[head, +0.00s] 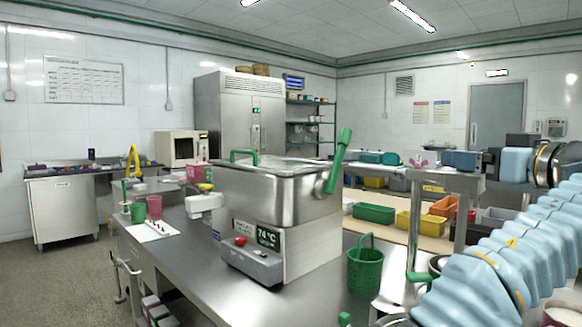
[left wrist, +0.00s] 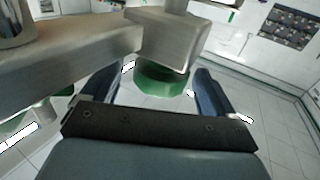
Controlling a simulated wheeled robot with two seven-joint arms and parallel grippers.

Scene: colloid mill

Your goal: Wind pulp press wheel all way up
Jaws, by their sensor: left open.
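My left gripper (head: 487,164) is at the right of the head view, beside the steel press frame (head: 433,176). In the left wrist view its dark fingers (left wrist: 160,88) are spread apart and nothing is clasped between them. A green rounded part (left wrist: 160,84), which looks like the press wheel, shows beyond the fingers, partly hidden by a steel block (left wrist: 168,38). A green and dark round part (head: 438,264) shows low beside the frame in the head view, partly behind my arm; I cannot tell if it is the same part. My right gripper is not in view.
A steel tank (head: 275,205) with green handles and a 74 °C display stands on the metal bench. A green basket (head: 365,268) is to its right. Green (head: 374,213) and yellow (head: 422,225) crates lie behind. A steel beam (left wrist: 70,62) runs close to the left finger.

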